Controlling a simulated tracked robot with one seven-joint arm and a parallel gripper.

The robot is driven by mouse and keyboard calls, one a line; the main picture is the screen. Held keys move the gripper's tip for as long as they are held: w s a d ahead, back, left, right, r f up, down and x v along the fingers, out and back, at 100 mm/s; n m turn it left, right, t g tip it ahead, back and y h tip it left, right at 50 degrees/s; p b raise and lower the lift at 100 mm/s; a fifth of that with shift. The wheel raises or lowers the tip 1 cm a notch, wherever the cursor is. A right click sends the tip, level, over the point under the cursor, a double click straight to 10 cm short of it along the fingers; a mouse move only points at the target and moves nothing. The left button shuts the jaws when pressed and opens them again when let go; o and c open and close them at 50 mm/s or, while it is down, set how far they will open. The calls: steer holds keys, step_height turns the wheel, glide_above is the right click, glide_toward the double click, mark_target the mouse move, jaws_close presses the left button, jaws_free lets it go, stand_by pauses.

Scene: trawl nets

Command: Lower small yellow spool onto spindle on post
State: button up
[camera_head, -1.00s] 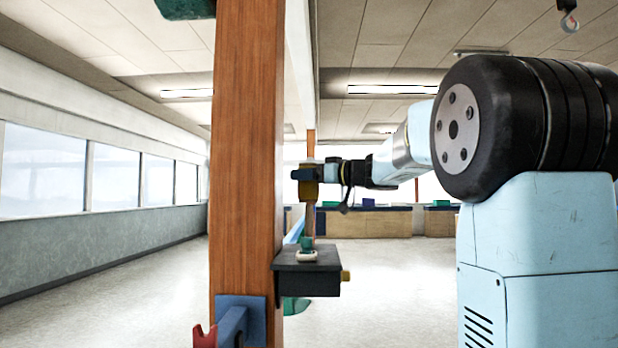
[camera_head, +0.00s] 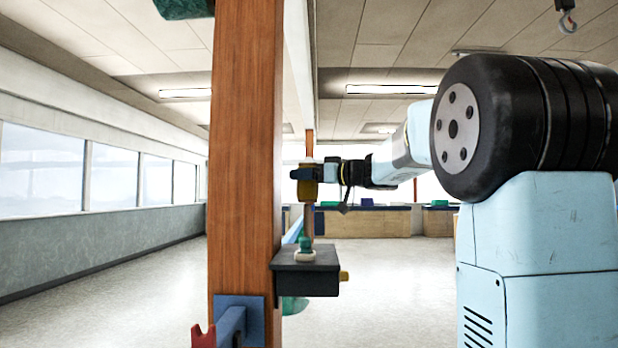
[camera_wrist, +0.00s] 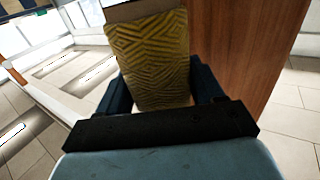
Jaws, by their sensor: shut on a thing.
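My gripper (camera_head: 306,174) is shut on the small yellow spool (camera_head: 308,192), just right of the wooden post (camera_head: 244,150). In the wrist view, the spool (camera_wrist: 150,58), yellow with a ridged pattern, sits between my dark blue fingers (camera_wrist: 155,88). In the head view the spool is upright, above a dark bracket (camera_head: 306,280) on the post. A green piece with a pale ring (camera_head: 305,256) stands on the bracket, below the spool with a gap between. A thin brown upright shows in this gap; I cannot tell whether it is the spindle or a distant pillar.
A blue arm with a red end (camera_head: 228,325) sticks out low on the post. A yellow knob (camera_head: 344,276) is on the bracket's right side. A hook (camera_head: 568,20) hangs at the top right. The floor around the post is clear.

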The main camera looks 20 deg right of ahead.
mark_target(307, 197)
steer(key=shift+f, duration=0.1)
steer(key=shift+f, duration=0.35)
steer(key=shift+f, duration=0.35)
steer(key=shift+f, duration=0.35)
steer(key=shift+f, duration=0.35)
steer(key=shift+f, duration=0.35)
steer(key=shift+f, duration=0.35)
steer(key=shift+f, duration=0.35)
steer(key=shift+f, duration=0.35)
